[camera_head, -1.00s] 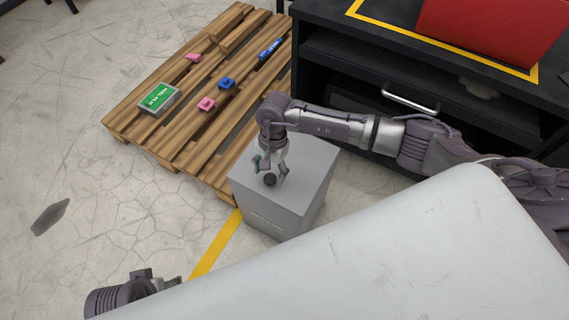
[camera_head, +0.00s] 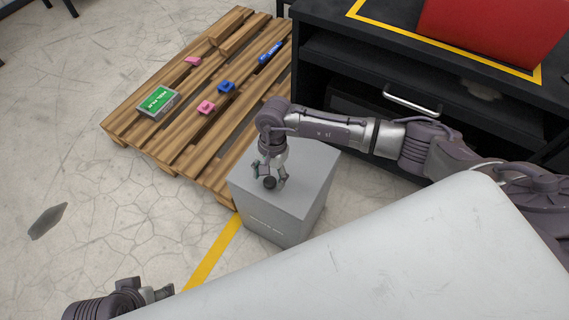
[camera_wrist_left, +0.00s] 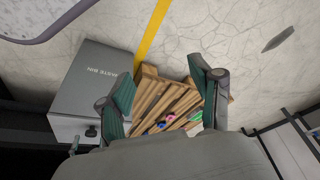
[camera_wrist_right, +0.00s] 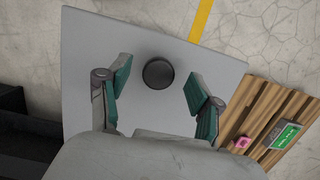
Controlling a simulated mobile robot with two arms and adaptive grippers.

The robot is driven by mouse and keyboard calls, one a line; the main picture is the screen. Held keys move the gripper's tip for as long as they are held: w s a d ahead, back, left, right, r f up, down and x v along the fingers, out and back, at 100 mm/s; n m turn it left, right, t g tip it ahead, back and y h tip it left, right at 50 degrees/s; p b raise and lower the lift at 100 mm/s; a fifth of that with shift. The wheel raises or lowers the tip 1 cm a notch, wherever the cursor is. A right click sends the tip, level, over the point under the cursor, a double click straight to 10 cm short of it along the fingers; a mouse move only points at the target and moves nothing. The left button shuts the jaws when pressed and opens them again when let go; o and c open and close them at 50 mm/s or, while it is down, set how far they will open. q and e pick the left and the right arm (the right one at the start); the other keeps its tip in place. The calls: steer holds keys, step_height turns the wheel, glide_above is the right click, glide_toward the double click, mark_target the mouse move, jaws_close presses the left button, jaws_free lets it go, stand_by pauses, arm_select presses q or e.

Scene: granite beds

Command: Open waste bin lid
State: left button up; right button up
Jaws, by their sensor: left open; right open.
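The grey waste bin (camera_head: 283,225) stands on the floor at the middle of the head view, its flat lid (camera_head: 310,170) shut. A round black knob (camera_wrist_right: 158,73) sits on the lid. My right gripper (camera_wrist_right: 158,72) points down over the lid, open, with the knob between its fingers and a gap visible on both sides. In the head view the knob (camera_head: 270,183) shows at its fingertips. My left gripper (camera_head: 158,290) is open and empty at the lower left, away from the bin. The left wrist view shows the bin's lettered front (camera_wrist_left: 90,80).
A wooden pallet (camera_head: 165,105) lies beside the bin, carrying a green-labelled box (camera_head: 158,101) and several small pink and blue items. A black cabinet (camera_head: 340,60) with a metal handle (camera_head: 412,101) stands behind. Open floor (camera_head: 90,220) lies to the left.

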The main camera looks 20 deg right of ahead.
steer(key=shift+w+d+r+p, duration=0.15)
steer(key=shift+r+p, duration=0.2)
steer(key=shift+r, duration=0.6)
arm_select(q)
steer(key=shift+s+p+x, duration=0.2)
steer(key=shift+p+x, duration=0.3)
steer(key=shift+x, duration=2.45)
arm_select(e)
steer(key=shift+d+r, duration=0.15)
steer(key=shift+r, duration=0.75)
arm_select(q)
steer(key=shift+d, duration=0.1)
